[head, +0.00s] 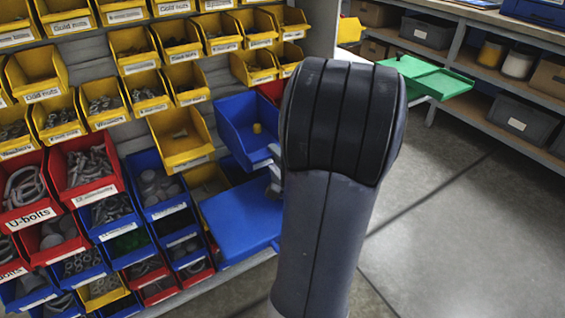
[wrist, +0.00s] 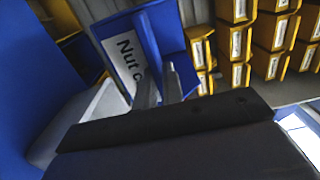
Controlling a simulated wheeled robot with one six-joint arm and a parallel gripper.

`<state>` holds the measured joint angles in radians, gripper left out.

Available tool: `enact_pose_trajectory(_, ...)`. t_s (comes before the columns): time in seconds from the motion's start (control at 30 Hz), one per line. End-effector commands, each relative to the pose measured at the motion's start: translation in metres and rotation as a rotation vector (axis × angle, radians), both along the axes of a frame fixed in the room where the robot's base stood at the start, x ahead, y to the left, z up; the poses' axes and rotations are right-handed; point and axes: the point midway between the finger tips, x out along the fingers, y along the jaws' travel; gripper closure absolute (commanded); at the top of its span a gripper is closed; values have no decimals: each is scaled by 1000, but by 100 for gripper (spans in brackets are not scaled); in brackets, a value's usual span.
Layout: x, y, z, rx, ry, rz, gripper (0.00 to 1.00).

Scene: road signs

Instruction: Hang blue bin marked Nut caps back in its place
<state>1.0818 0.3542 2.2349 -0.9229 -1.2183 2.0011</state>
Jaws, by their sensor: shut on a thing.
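My gripper (wrist: 160,84) is shut on the bin's front wall, and the bin looks tilted in that view. In the head view the fingers (head: 274,168) are mostly hidden by my arm. The bin's hanging place cannot be clearly made out.
A flat blue surface (head: 240,218) lies just below the held bin. Yellow bins (head: 180,135) and red bins (head: 85,168) crowd the wall to the left. A green tray (head: 428,75) and shelves (head: 510,105) stand at the right. The grey floor (head: 455,205) is clear.

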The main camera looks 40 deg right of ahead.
Motion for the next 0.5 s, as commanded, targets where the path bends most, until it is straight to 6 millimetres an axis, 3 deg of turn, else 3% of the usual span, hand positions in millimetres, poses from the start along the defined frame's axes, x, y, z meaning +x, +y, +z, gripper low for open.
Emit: enact_pose_trajectory(0.5, 46, -10, -1, 0, -2, 2, 100)
